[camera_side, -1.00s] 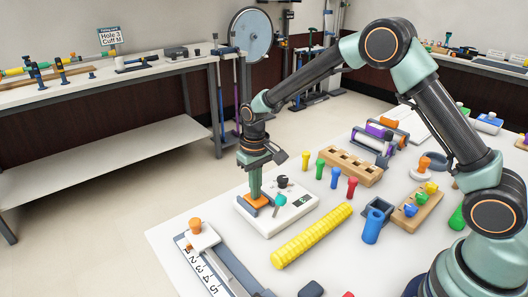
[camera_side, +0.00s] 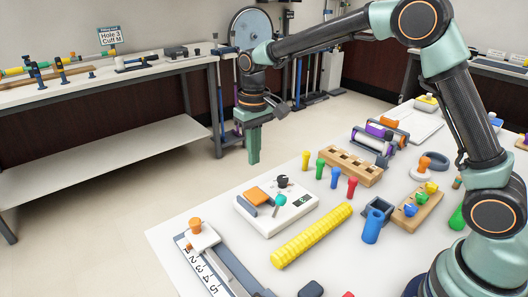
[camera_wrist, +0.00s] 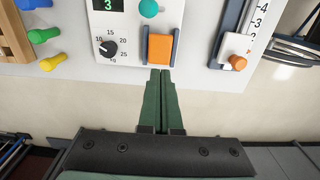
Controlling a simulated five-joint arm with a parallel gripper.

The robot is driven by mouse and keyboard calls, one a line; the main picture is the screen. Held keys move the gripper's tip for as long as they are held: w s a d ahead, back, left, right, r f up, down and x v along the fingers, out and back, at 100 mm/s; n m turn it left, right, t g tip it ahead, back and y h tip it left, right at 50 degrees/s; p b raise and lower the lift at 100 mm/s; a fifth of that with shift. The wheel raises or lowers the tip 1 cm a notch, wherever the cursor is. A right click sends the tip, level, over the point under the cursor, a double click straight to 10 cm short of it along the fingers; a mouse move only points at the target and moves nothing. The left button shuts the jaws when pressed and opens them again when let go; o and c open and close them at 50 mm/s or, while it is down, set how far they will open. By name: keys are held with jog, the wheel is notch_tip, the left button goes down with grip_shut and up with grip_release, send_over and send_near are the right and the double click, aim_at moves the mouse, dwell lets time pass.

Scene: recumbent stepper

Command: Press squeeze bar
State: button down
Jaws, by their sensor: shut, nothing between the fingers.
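The squeeze bar seems to be the orange pad (camera_side: 258,196) between dark side guides on the white box (camera_side: 270,222) near the table's far left edge. In the wrist view the orange pad (camera_wrist: 160,48) lies just beyond my fingertips, beside a dial and a small display reading 3. My gripper (camera_side: 253,160) is shut and empty. It points down, in the air above and behind the box, apart from the pad.
A teal knob (camera_side: 280,200) and a black dial (camera_side: 282,181) sit beside the pad. A yellow ribbed roller (camera_side: 312,236) lies in front. A ruler slide with an orange knob (camera_side: 195,225) is at left. A wooden pegboard (camera_side: 350,167) and coloured pegs stand right.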

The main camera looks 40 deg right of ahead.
jog(key=shift+r, duration=1.7)
jog(key=s+d+r+t, duration=0.3)
jog(key=s+d+r, duration=0.2)
jog(key=s+r, duration=0.3)
jog(key=s+d+f+t, duration=0.2)
jog(key=s+d, duration=0.1)
jog(key=s, duration=0.8)
jog(key=shift+f, duration=0.15)
